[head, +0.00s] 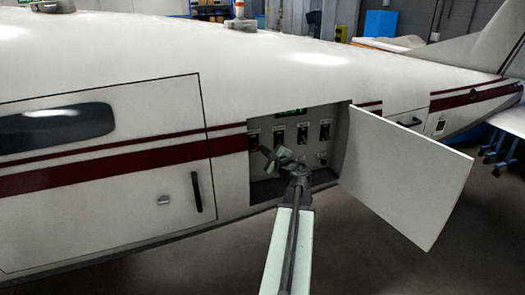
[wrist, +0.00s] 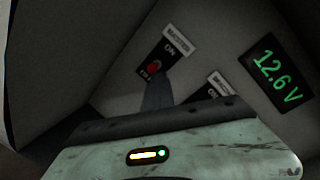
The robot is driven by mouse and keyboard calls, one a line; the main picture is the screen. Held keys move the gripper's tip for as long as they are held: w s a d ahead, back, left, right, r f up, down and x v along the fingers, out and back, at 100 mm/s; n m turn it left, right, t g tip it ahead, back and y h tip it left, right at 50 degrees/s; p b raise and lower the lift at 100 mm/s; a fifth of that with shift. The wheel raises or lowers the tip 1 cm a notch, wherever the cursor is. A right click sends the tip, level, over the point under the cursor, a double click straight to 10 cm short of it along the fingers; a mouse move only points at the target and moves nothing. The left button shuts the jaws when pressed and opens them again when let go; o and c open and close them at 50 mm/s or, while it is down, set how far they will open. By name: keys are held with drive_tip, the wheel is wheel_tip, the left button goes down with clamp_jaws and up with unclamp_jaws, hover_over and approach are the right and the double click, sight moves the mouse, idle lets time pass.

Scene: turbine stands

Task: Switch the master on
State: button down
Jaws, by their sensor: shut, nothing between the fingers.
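The master switch (wrist: 154,67) is a red toggle on a dark plate under a white label. "ON" is marked at the plate's upper end, and the lower marking is partly hidden. I cannot tell surely which way the toggle leans. In the head view the master switch (head: 253,140) is the leftmost in the open bay. My gripper (head: 267,153) is shut and empty in front of the panel's left part. In the wrist view my gripper's fingertips (wrist: 158,82) are just below the toggle; I cannot tell whether they touch it.
A display (wrist: 277,73) lit green reads 12.6 V. Another labelled switch (wrist: 219,87) is partly hidden by my gripper. More switches (head: 302,133) line the panel to the right. The open hatch door (head: 410,175) stands out at the bay's right. The bay's lower lip (head: 262,197) lies beneath.

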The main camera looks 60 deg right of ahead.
drive_tip(key=shift+w+a+r+p, duration=0.1)
drive_tip(key=shift+w+r+p, duration=0.05)
drive_tip(key=shift+r+p, duration=0.3)
drive_tip(key=s+a, duration=0.2)
drive_tip(key=s, duration=0.9)
drive_tip(key=shift+s+a+f+b, duration=0.2)
drive_tip(key=shift+s+f+b, duration=0.15)
drive_tip(key=shift+f+b, duration=0.1)
